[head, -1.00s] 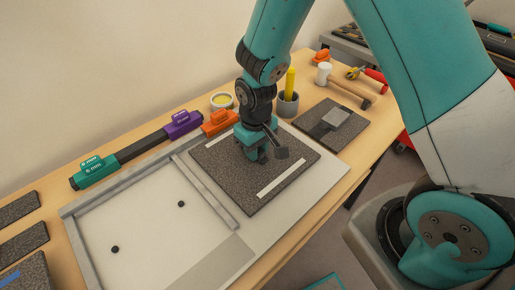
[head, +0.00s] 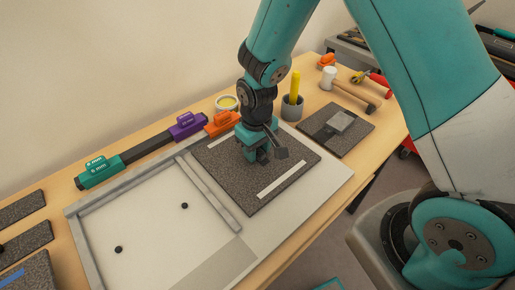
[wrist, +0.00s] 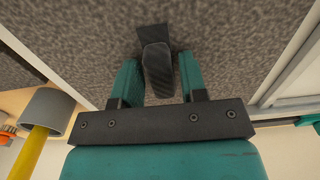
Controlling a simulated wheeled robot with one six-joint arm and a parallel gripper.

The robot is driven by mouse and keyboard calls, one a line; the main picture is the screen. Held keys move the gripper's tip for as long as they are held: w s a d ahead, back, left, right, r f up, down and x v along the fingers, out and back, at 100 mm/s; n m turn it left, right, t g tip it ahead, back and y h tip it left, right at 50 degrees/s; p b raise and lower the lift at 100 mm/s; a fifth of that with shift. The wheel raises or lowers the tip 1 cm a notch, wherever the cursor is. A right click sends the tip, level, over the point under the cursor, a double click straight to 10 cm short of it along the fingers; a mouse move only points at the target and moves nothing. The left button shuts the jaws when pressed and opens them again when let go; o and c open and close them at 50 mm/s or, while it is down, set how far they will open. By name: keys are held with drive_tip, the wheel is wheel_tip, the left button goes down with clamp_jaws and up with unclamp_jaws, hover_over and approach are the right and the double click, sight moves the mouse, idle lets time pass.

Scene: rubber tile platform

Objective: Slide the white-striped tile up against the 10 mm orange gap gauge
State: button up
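The white-striped tile (head: 222,169) is a dark speckled slab with a white stripe near each of two opposite edges. It lies flat on the pale board, close beside a raised grey strip (head: 208,191). The orange gap gauge (head: 222,123) is by the tile's upper edge in the head view; whether they touch I cannot tell. My gripper (head: 257,156) is low over the tile's middle, pointing down.
A yellow-filled tin (head: 227,103) and a grey cup (head: 292,107) stand behind the tile. Another tile (head: 350,138) and a mallet (head: 350,90) lie to the right. The framed area at left is largely bare.

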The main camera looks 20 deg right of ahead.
drive_tip(key=shift+o, duration=1.1)
wheel_tip(320, 180, up, 18)
drive_tip(key=shift+f, duration=0.25)
drive_tip(key=s+a+r+n+y, duration=0.1)
drive_tip(key=s+a+r+y, duration=0.1)
drive_tip(key=s, duration=0.8)
drive_tip(key=s+a+r+n+y, duration=0.2)
drive_tip(key=s+r, duration=0.3)
drive_tip(key=s, duration=0.5)
drive_tip(key=shift+r, duration=0.15)
